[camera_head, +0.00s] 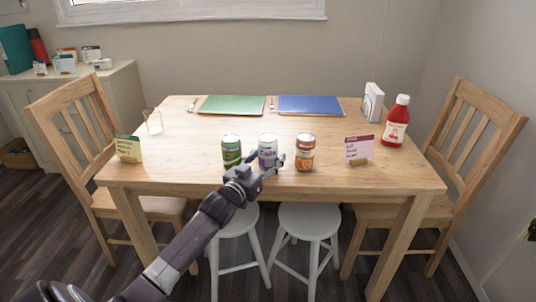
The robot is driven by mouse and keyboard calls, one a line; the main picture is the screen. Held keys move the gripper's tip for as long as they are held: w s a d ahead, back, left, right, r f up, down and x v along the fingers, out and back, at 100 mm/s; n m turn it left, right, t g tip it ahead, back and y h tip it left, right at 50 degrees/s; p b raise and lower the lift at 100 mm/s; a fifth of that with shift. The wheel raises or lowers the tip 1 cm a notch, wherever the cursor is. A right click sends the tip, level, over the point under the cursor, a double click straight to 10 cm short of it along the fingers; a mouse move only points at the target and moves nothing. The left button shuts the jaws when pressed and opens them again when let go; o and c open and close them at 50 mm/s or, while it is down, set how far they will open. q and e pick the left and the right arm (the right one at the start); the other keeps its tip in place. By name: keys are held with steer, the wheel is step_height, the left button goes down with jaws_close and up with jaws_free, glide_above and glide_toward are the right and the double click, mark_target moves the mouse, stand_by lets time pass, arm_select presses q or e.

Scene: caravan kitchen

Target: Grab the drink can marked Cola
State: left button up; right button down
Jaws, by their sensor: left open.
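Three drink cans stand upright in a row near the table's front edge. The middle can (267,147) is white and purple, and its lettering appears to read Cola. A green can (231,147) stands to its left and an orange can (305,150) to its right. My left gripper (266,162) reaches in from the front, open, with one finger on each side of the middle can's lower part. Whether the fingers touch it I cannot tell. The can's lower front is partly hidden by the gripper. My right gripper is not in view.
The wooden table (200,178) also holds a pink card (359,149), a red ketchup bottle (396,124), a yellow-green card (129,149), a napkin holder (372,102), and green (232,104) and blue (310,104) placemats. Chairs flank it; two white stools stand in front. The table's middle is clear.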

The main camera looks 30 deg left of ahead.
arm_select(q)
steer(key=shift+r, duration=0.1)
steer(key=c, duration=1.2)
